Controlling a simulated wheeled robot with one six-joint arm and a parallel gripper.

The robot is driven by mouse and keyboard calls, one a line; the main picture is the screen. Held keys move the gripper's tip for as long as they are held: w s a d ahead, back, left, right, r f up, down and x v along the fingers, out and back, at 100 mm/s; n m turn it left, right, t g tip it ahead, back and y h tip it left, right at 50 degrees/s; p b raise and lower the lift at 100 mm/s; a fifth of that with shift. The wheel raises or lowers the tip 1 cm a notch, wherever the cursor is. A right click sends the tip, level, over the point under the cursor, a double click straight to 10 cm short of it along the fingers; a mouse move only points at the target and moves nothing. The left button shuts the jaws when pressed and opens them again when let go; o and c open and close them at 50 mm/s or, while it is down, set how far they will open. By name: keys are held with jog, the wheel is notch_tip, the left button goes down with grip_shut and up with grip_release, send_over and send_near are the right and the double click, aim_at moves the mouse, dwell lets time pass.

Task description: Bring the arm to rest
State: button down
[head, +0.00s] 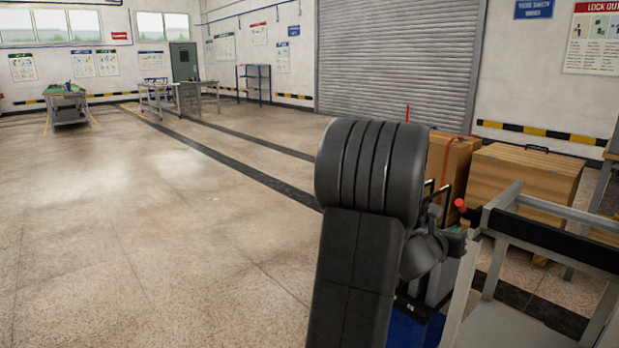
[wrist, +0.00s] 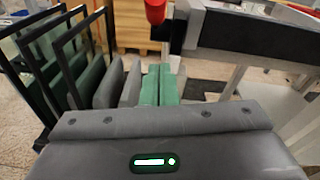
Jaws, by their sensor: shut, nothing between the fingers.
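My arm (head: 365,210) stands in the lower middle of the head view, its thick dark links folded upright. In the wrist view my gripper's grey body, with a lit green light, fills the bottom. My gripper (wrist: 159,85) shows two green fingers side by side, shut with nothing seen between them. It points down past the grey frame of a stand. In the head view the fingers are hidden behind the arm.
A grey metal stand (head: 477,270) with a red knob (head: 460,204) is close at right. Wooden crates (head: 525,178) stand behind it. Black hoops (wrist: 92,38) and grey pads are left of the fingers. Open floor (head: 160,230) lies left.

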jog(key=w+f+t+h+b, duration=0.1)
jog(key=b, duration=0.2)
jog(key=shift+r, duration=0.15)
dwell(0.5)
